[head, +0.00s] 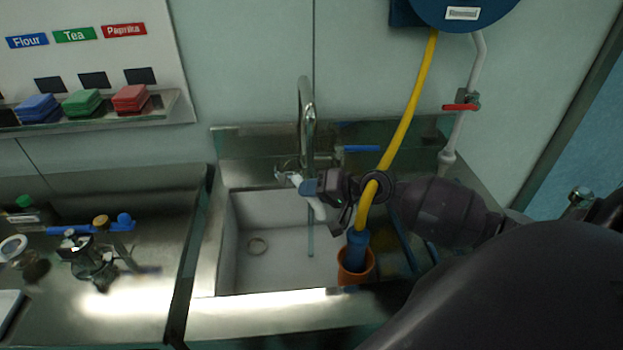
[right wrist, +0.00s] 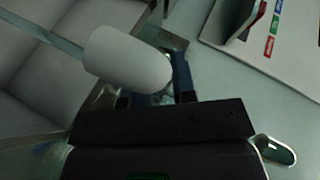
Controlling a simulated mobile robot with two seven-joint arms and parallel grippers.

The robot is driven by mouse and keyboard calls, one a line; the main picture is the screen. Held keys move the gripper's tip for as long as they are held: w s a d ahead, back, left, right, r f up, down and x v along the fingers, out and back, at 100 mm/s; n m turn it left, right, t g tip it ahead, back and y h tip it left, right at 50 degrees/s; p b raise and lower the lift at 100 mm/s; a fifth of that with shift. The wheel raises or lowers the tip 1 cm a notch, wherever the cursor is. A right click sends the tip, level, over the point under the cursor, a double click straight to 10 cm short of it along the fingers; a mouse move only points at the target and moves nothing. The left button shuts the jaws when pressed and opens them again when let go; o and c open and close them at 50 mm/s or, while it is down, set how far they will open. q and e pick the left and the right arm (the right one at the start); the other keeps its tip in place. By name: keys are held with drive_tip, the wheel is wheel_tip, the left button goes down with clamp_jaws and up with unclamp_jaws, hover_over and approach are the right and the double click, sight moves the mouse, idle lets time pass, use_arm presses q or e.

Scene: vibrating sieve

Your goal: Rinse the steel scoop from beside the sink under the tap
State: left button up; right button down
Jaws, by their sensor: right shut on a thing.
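My right gripper (head: 314,188) is over the sink (head: 265,275), just below the tap (head: 306,100). It is shut on the steel scoop (head: 319,209), of which a pale, rounded part shows. In the right wrist view the scoop (right wrist: 130,60) looks like a whitish cylinder in front of the dark jaws (right wrist: 155,90). My left gripper is not in view.
A yellow hose (head: 408,100) hangs beside my right gripper, its blue nozzle (head: 356,250) in an orange cup (head: 355,275). A red-handled valve (head: 461,106) is on the wall pipe. Several small items, including a white ring (head: 12,248), lie on the left counter (head: 150,290).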

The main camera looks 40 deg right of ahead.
drive_tip(key=shift+s+a+r+p, duration=0.15)
drive_tip(key=shift+a+r+p, duration=0.05)
drive_tip(key=shift+a+p, duration=0.3)
drive_tip(key=shift+s+a+r+p, duration=0.15)
drive_tip(key=shift+a+p, duration=0.2)
drive_tip(key=shift+p, duration=0.1)
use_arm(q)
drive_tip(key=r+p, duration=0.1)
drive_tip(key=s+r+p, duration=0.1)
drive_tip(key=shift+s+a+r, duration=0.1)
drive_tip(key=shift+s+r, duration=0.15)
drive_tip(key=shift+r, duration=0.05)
use_arm(e)
drive_tip(key=s+a+r, duration=0.1)
drive_tip(key=s+a, duration=0.3)
drive_tip(key=a, duration=0.6)
drive_tip(key=shift+a, duration=0.4)
